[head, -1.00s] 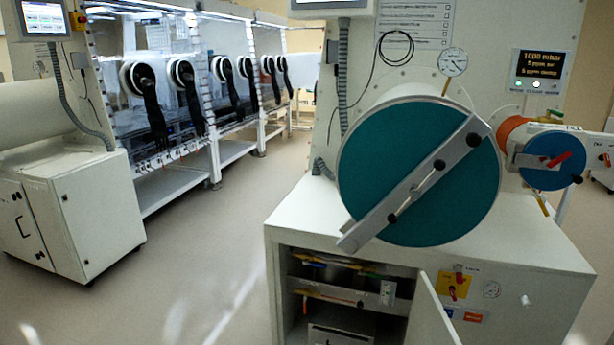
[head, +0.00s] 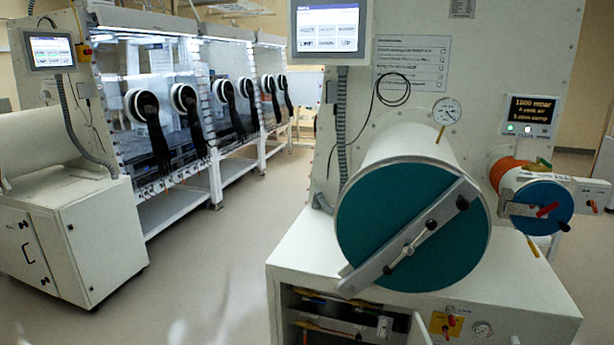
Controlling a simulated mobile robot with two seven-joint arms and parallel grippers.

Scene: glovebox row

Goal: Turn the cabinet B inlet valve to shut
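A small red valve handle sits on a yellow plate (head: 446,326) on the front of the near white cabinet, low in the picture beside a small round gauge (head: 482,330). Its label is too small to read, and I cannot tell whether it is the cabinet B inlet valve. No marking that names cabinet B is readable. Neither of my grippers is in view.
A large antechamber with a teal door (head: 400,245) and a diagonal bar juts out above the near cabinet (head: 530,300). The cabinet's lower compartment (head: 340,318) is open. A row of gloveboxes (head: 190,100) stands behind at left. The floor (head: 215,260) between is clear.

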